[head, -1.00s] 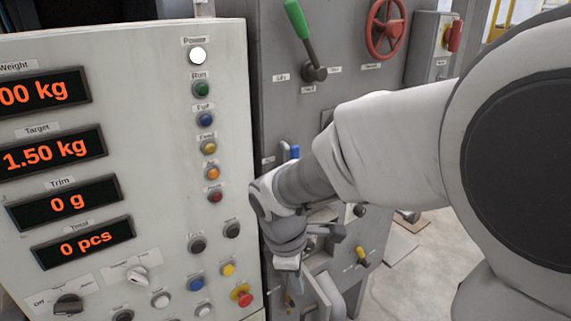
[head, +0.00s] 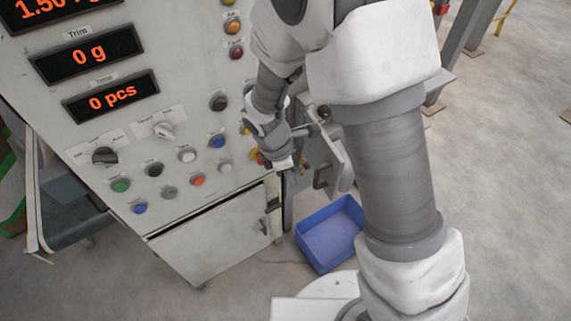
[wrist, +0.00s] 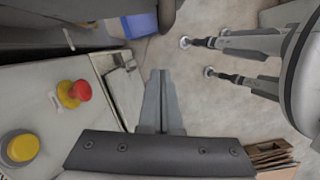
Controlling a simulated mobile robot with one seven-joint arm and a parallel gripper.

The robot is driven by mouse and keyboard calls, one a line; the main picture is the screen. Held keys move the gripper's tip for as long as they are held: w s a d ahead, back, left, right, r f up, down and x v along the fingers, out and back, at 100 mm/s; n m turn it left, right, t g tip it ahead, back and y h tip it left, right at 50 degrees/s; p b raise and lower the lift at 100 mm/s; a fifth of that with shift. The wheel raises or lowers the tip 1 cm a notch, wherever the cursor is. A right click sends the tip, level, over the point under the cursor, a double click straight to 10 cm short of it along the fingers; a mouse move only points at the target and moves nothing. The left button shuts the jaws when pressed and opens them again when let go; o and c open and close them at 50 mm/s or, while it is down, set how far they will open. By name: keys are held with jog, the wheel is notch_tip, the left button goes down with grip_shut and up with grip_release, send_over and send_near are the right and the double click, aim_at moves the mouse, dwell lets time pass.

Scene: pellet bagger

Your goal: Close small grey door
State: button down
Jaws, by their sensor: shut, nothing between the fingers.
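The small grey door (head: 334,160) stands swung open in the head view, right of the control cabinet's corner, with a dark handle (head: 321,175) on its face. My arm covers part of its right side and top. My gripper (head: 284,165) is just left of the door, beside the cabinet's edge; I cannot tell if they touch. In the wrist view my gripper (wrist: 162,100) has its fingers together, with nothing between them, over open floor. I cannot clearly make out the door in the wrist view.
A blue bin (head: 332,234) sits on the floor below the door, and it also shows in the wrist view (wrist: 139,25). The control cabinet (head: 185,150) is close on the left; its red emergency button (wrist: 81,90) is near my gripper. Open floor (head: 510,190) lies right.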

jog(key=d, duration=0.1)
jog(key=w+d, duration=0.1)
jog(key=d, duration=0.1)
jog(key=shift+d+r, duration=0.15)
jog(key=shift+d, duration=0.15)
jog(key=shift+d, duration=0.15)
